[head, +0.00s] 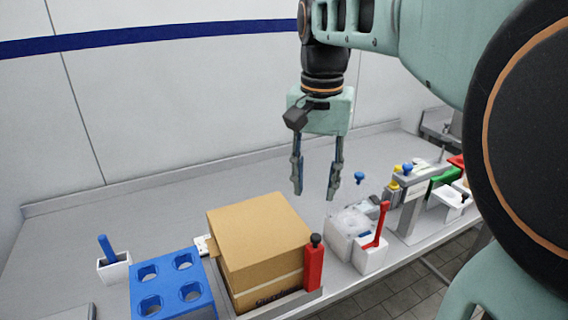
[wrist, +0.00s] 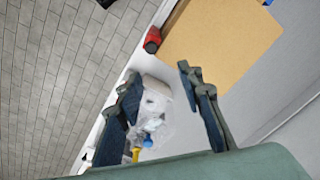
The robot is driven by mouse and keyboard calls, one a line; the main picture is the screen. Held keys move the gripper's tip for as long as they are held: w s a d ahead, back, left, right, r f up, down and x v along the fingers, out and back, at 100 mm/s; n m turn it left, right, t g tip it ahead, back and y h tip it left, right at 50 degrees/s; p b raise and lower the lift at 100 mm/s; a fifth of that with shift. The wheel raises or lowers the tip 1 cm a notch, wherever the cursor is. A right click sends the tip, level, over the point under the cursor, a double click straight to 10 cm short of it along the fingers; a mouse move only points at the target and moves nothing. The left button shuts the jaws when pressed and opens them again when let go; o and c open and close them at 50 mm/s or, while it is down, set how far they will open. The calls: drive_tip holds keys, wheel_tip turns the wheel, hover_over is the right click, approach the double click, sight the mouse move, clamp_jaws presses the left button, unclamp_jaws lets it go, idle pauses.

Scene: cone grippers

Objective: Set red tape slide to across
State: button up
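A red upright piece with a black knob (head: 314,262), which looks like the red tape slide, stands at the front right corner of the cardboard box (head: 262,235). In the wrist view the red piece (wrist: 152,40) shows beside the box (wrist: 215,45), near the counter edge. My gripper (head: 316,192) is open and empty, pointing down, above and apart from both. In the wrist view its fingers (wrist: 160,78) are spread wide with nothing between them. The lower part of the slide's mount is hard to make out.
A blue holder with round holes (head: 168,285) and a white cup with a blue handle (head: 113,263) stand left of the box. A red lever on a white block (head: 376,240) and a clear bag (head: 348,222) are to its right. The back counter (head: 120,210) is clear.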

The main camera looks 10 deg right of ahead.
sight(316, 236)
drive_tip(key=shift+m+g, duration=0.3)
drive_tip(key=f, duration=0.3)
drive_tip(key=s+f, duration=0.1)
drive_tip(key=f, duration=0.3)
drive_tip(key=f+b, duration=0.1)
drive_tip(key=f, duration=0.3)
drive_tip(key=shift+s+d, duration=0.15)
drive_tip(key=shift+d, duration=0.15)
drive_tip(key=shift+c, duration=0.3)
clamp_jaws()
